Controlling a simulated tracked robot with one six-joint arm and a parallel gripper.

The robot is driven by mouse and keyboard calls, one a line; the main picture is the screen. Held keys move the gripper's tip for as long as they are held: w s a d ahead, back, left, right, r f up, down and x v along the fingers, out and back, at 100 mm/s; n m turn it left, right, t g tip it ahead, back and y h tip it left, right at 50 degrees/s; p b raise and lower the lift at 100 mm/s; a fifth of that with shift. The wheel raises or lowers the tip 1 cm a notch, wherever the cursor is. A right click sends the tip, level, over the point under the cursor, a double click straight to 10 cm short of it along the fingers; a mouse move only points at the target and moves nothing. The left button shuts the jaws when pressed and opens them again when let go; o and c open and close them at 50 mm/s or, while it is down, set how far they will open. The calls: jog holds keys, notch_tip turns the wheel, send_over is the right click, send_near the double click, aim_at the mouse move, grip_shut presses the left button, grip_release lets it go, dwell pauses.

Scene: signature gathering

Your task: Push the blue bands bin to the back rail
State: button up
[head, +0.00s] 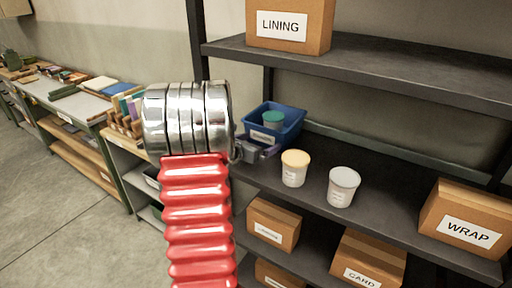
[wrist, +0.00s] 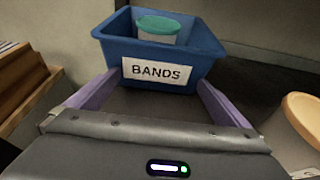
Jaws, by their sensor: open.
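The blue bands bin (head: 290,117) sits on the middle shelf in the head view, toward the shelf's left end. In the wrist view the bin (wrist: 206,68) is straight ahead, with a white BANDS label on its front. A tub with a teal lid (wrist: 158,25) stands inside it. My gripper (wrist: 155,98) is open, its two purple fingers spread on either side of the bin's front, with nothing between them but shelf. Whether the fingertips touch the bin I cannot tell. The back rail (head: 350,150) runs along the rear of that shelf, behind the bin.
A yellow-lidded tub (head: 294,168) and a white-lidded tub (head: 342,187) stand to the right of my gripper on the same shelf. A WRAP box (head: 466,218) is at the far right. An upper shelf (head: 390,75) hangs above. Books (head: 125,112) stand left.

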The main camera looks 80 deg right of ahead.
jog(key=shift+s+d, duration=0.25)
jog(key=shift+d, duration=0.35)
jog(key=shift+s+d, duration=0.3)
jog(key=shift+d, duration=0.25)
jog(key=w+a, duration=0.4)
jog(key=a, duration=0.5)
jog(key=w+a, duration=0.4)
jog(key=a, duration=0.5)
jog(key=shift+a, duration=0.25)
dwell(1.1)
dwell(0.5)
jog(key=shift+w, duration=0.1)
